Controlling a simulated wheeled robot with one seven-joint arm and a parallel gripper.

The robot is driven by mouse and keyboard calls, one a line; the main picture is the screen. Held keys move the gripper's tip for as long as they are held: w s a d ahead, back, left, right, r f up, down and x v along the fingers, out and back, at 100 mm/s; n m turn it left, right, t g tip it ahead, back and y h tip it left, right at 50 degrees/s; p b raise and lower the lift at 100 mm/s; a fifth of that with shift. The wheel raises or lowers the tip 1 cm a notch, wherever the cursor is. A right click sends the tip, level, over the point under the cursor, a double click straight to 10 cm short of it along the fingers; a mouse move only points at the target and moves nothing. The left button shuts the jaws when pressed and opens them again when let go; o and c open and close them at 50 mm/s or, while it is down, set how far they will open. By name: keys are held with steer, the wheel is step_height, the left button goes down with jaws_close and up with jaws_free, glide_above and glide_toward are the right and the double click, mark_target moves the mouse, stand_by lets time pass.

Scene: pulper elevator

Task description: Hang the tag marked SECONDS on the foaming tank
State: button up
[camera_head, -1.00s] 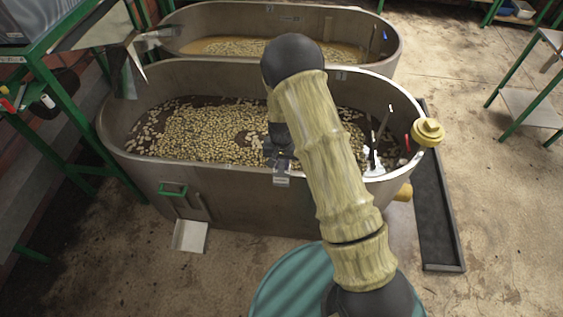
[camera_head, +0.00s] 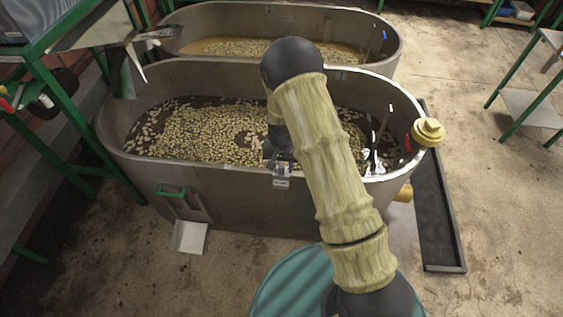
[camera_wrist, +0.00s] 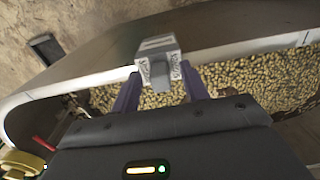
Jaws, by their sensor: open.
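The near oval tank (camera_head: 240,195) holds pale beans in dark liquid. The far oval tank (camera_head: 190,20) holds beans in brownish liquid. A small grey tag (camera_head: 281,182) is at the near tank's front rim; in the wrist view a grey block-like clip or tag (camera_wrist: 158,62) stands at the rim. Its lettering is too small to read. My gripper (camera_wrist: 160,88) is open, its two purple fingers on either side of the grey piece's lower end, over the rim. In the head view my gripper (camera_head: 279,155) is partly hidden by my arm. I cannot tell which tank foams.
A yellow knob-like fitting (camera_head: 427,132) sits at the near tank's right end. A long dark tray (camera_head: 437,215) lies on the floor to the right. A green-framed stand (camera_head: 70,110) crowds the left, and a green table (camera_head: 530,105) stands far right.

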step_height(320, 180, up, 17)
steer(key=b, duration=0.1)
steer(key=shift+r, duration=0.2)
stand_by(0.3)
stand_by(0.3)
steer(key=s+d+r+n+t+p, duration=0.1)
steer(key=s+d+r, duration=0.3)
steer(key=s, duration=0.5)
steer(key=s+d+r+n+t, duration=0.1)
steer(key=s+d+r, duration=0.3)
steer(key=s, duration=0.5)
steer(key=d, duration=0.2)
steer(key=shift+d+r+t+p, duration=0.2)
steer(key=shift+d+t+p, duration=0.1)
steer(key=shift+d+p, duration=0.1)
steer(key=shift+s, duration=0.1)
stand_by(0.5)
